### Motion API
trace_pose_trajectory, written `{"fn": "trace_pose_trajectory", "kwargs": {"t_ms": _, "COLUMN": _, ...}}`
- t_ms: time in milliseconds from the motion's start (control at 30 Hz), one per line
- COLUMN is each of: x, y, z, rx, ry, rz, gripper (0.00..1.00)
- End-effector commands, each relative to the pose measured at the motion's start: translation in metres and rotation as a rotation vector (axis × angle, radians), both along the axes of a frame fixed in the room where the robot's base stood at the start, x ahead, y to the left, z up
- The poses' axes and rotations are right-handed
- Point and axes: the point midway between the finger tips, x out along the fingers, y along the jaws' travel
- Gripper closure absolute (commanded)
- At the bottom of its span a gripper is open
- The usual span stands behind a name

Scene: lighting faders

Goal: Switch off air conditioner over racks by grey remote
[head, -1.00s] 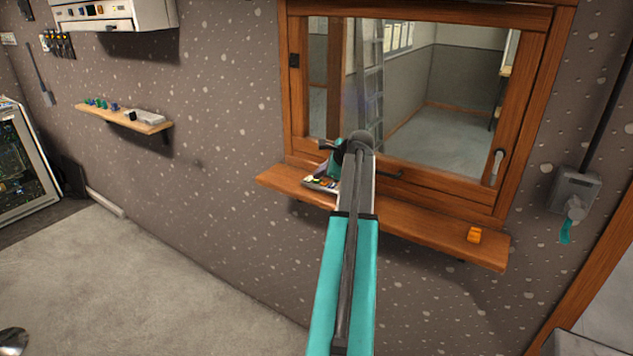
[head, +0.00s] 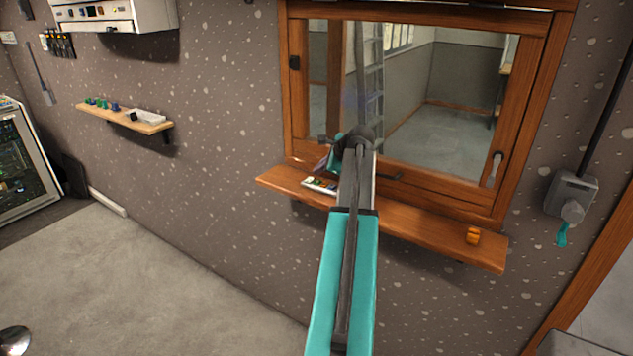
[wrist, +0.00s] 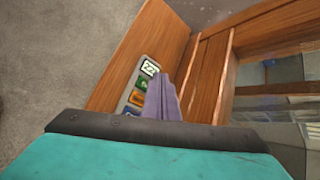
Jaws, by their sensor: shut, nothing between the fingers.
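A pale grey remote (head: 319,185) with coloured keys lies on the wooden sill under the window. In the wrist view the remote (wrist: 146,80) shows a white patterned key and green, orange and blue keys. My gripper (head: 323,164) is shut and empty, just above the remote. In the wrist view its grey-purple fingers (wrist: 164,98) stand beside the keys and hide part of the remote's right side; I cannot tell whether they touch it. A white wall unit (head: 112,14) with dials or buttons hangs at the upper left, cut off at the top; I cannot tell whether it is the air conditioner.
The window frame (head: 400,174) rises directly behind the sill (head: 425,228). A shelf (head: 95,110) with small items is on the left wall, and a rack (head: 20,165) stands at the far left.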

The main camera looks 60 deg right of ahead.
Motion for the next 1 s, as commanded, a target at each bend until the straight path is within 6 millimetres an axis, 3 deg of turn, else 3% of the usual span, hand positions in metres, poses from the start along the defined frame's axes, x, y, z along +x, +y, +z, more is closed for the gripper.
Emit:
{"fn": "trace_pose_trajectory", "kwargs": {"t_ms": 500, "x": 0.0, "y": 0.0, "z": 0.036, "rx": 0.0, "ry": 0.0, "rz": 0.0, "gripper": 1.0}}
{"fn": "trace_pose_trajectory", "kwargs": {"t_ms": 1000, "x": 0.0, "y": 0.0, "z": 0.039, "rx": 0.0, "ry": 0.0, "rz": 0.0, "gripper": 1.0}}
